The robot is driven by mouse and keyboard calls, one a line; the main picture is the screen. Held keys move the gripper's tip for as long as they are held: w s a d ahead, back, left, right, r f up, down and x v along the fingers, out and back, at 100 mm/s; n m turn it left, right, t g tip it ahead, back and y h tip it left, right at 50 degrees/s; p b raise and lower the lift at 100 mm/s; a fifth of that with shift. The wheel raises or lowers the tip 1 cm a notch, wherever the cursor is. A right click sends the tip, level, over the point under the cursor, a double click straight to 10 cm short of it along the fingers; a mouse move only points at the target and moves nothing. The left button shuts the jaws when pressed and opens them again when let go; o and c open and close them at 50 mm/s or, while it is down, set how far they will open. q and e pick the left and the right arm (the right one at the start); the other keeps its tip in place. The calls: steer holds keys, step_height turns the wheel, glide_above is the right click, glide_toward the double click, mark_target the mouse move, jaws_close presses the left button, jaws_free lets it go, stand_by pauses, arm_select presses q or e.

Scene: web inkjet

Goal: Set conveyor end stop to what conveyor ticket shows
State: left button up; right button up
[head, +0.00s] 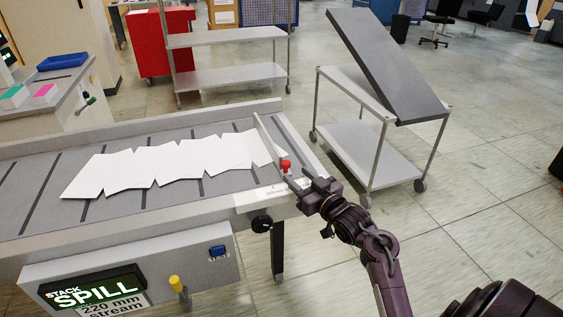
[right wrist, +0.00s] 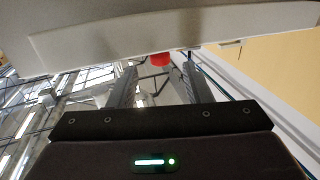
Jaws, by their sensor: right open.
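The conveyor (head: 60,222) has a thin upright end stop plate (head: 266,138) near its right end. A red knob (head: 285,163) sits at the near end of the plate, above a pale scale strip with tiny unreadable marks. The conveyor ticket (head: 113,305) on the front panel reads "220 mm stream". My right gripper (head: 301,186) is open and empty, just right of the red knob. In the right wrist view, the red knob (right wrist: 160,59) shows beyond and between the open fingertips; contact cannot be told. My left gripper is not in view.
Overlapping white sheets (head: 160,165) lie on the belt up to the plate. A display (head: 93,289) reads "STACK SPILL". A cart (head: 365,150) stands at right.

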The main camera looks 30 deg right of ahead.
mark_target(288, 167)
steer(key=shift+w+r, duration=0.2)
steer(key=shift+w, duration=0.15)
steer(key=w, duration=0.5)
steer(key=shift+w+f, duration=0.1)
steer(key=shift+w, duration=0.3)
steer(key=shift+c, duration=0.2)
steer(key=shift+a, duration=0.1)
jaws_close()
